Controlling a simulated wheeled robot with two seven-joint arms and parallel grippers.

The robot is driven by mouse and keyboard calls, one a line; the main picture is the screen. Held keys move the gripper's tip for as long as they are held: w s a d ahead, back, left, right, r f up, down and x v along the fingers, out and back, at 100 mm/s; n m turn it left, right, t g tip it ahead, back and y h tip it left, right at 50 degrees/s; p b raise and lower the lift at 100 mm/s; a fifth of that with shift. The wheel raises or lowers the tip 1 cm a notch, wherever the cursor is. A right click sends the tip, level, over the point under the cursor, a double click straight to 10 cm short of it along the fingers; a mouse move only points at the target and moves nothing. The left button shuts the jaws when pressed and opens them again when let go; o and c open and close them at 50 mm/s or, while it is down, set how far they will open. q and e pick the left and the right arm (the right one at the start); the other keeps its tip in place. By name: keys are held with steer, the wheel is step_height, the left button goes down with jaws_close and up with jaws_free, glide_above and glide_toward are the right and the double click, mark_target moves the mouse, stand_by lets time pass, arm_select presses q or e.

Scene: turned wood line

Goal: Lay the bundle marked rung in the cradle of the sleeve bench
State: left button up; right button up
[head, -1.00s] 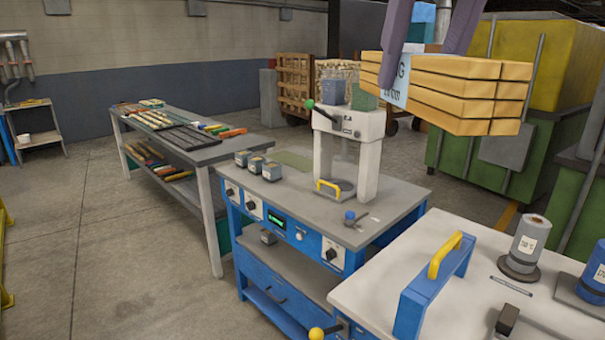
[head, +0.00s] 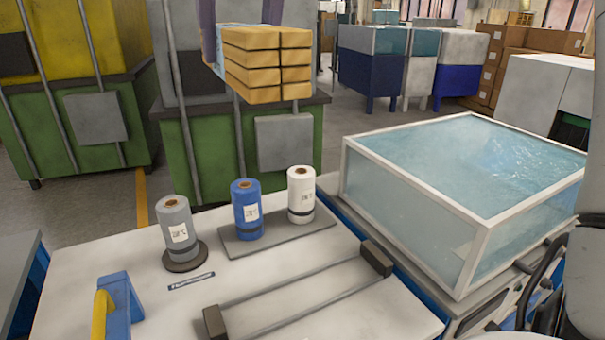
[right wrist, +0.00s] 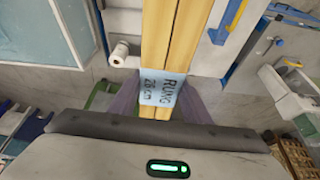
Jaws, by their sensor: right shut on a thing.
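The bundle of yellow wooden bars (head: 268,68) hangs in the air at the top of the head view, behind the sleeve bench (head: 95,255) in the picture. In the right wrist view the bundle (right wrist: 170,35) has a pale blue band reading "RUNG 28 cm". My right gripper (right wrist: 160,100) is shut on it around this band; its purple fingers also show in the head view. The cradle (head: 290,292), two rails between dark end blocks, lies empty at the bench's front right. My left gripper is not in view.
Grey, blue and white rolls (head: 247,210) stand along the bench's back. A blue sealer with a yellow handle (head: 118,305) is at front left. A glass-walled water tank (head: 410,215) adjoins on the right. Green bins (head: 185,150) stand behind.

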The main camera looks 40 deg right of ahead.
steer(key=shift+s+d+f+m+g+h+b, duration=0.35)
steer(key=shift+d+f+m+g+b, duration=1.7)
steer(key=shift+f, duration=5.6)
steer(key=shift+s+d+f+m+t+h+b, duration=0.15)
steer(key=shift+d+f+m+h+b, duration=0.7)
steer(key=shift+f+m+b, duration=4.75)
steer(key=shift+s+d+f+m+g+h+b, duration=0.15)
steer(key=shift+d+f+m+g, duration=1.3)
steer(key=shift+f, duration=8.3)
steer(key=shift+d+n+t, duration=0.3)
steer(key=shift+d+t, duration=0.05)
steer(key=shift+t, duration=0.2)
steer(key=shift+f, duration=0.15)
steer(key=o, duration=1.4)
